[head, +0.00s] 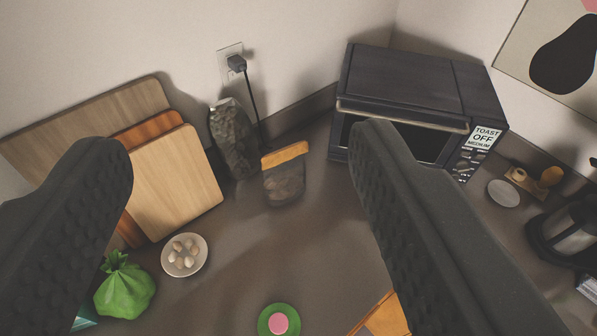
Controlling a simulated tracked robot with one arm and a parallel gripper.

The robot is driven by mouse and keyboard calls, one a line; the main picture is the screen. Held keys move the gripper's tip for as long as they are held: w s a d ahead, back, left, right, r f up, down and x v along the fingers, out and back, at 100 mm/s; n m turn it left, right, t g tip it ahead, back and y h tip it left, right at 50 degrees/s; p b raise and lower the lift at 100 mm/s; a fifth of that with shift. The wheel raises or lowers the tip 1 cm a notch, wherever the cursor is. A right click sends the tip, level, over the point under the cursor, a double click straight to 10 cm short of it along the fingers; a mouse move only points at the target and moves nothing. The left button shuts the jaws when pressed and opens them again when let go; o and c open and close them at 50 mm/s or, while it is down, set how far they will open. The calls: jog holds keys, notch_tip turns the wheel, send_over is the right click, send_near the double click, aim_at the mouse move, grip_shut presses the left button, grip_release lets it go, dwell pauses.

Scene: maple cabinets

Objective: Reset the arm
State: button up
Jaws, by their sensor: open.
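My gripper (238,160) shows in the head view as two dark, textured fingers, one on the left and one on the right. The fingers are wide apart and nothing is between them that they touch. They are above a grey-brown counter (235,245). The rest of my arm is not in view.
A black toaster oven (420,85) stands at the back right, with a coffee maker (570,235) at the right edge. Cutting boards (180,180) lean on the left wall. A bowl of eggs (200,250), green bag (125,290), jar (284,185) and green plate (268,313) are on the counter.

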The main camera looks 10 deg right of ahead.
jog(key=shift+f, duration=0.1)
notch_tip(320, 180, down, 7)
jog(key=b, duration=0.7)
jog(key=shift+c, duration=0.2)
